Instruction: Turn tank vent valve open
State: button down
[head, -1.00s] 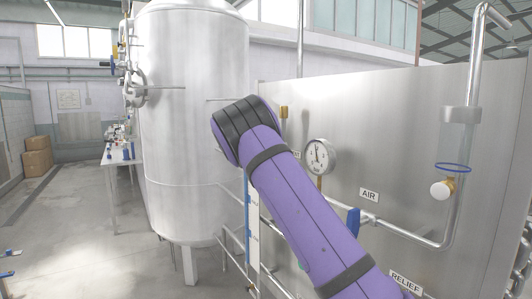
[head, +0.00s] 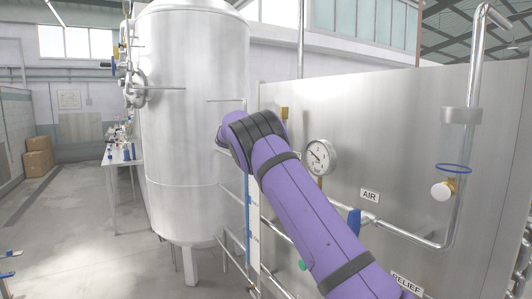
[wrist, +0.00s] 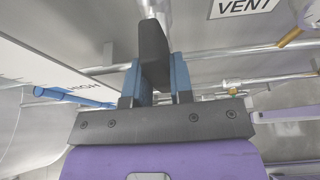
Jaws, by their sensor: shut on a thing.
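In the wrist view, my gripper (wrist: 156,78) has its two blue fingers closed on either side of a dark, block-shaped handle (wrist: 153,45). The handle sits by a metal pipe that runs up out of the picture. The VENT label (wrist: 243,6) is close by on the upper right, so I take this as the vent valve handle. In the head view my purple arm hides the handle and my gripper. The steel tank (head: 195,120) stands behind and left of my arm.
A pressure gauge (head: 319,156) is right of my arm on the steel panel (head: 400,130). The AIR label (head: 370,195), a blue valve handle (head: 354,222) and the RELIEF label (head: 407,284) are near the arm. Open floor (head: 75,235) lies on the left.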

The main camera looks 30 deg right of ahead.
dwell(0.3)
jog(key=c, duration=1)
grip_release()
jog(key=shift+a, duration=0.15)
jog(key=v, duration=1)
jog(key=shift+a, duration=0.25)
jog(key=shift+r, duration=0.1)
